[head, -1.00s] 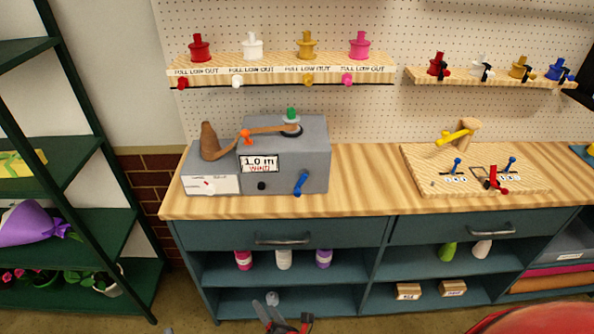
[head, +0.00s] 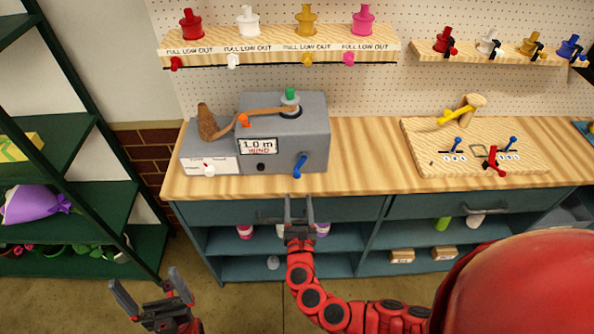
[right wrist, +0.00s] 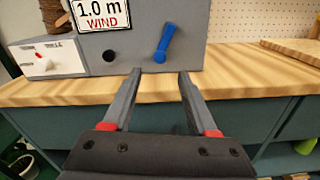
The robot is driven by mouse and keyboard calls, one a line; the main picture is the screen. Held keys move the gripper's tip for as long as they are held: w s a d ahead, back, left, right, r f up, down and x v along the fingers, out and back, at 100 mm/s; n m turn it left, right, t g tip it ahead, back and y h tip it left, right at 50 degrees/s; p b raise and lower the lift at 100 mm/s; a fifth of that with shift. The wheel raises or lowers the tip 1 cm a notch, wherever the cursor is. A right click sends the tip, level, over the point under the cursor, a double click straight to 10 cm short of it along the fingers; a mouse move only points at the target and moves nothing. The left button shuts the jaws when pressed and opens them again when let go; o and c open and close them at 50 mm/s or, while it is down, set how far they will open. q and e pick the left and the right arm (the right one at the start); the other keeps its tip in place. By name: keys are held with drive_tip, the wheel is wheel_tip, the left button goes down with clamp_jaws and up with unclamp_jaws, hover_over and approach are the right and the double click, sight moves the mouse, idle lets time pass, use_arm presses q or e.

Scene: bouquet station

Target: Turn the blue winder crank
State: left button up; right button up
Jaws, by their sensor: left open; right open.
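The blue winder crank (head: 299,166) sits on the front face of the grey winder box (head: 315,130), its handle tilted with the upper end to the right. It also shows in the right wrist view (right wrist: 165,43), beyond the fingertips and in line with the gap between them. My right gripper (head: 299,203) is open and empty, in front of the counter's front edge and below the crank, apart from it. My left gripper (head: 151,285) is open and empty, low at the front left, away from the counter.
The wooden counter (head: 375,160) has a clear strip in front of the box. A drawer handle (head: 285,214) is behind my right gripper. A board with small levers (head: 420,150) lies to the right. A spool shelf (head: 280,48) hangs above. A green rack (head: 90,200) stands left.

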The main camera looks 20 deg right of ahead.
sight(297, 177)
drive_tip(key=p+x, duration=0.2)
drive_tip(key=x, duration=0.7)
drive_tip(key=shift+w+d+f, duration=0.1)
drive_tip(key=shift+w+d, duration=0.05)
drive_tip(key=shift+w, duration=0.25)
clamp_jaws()
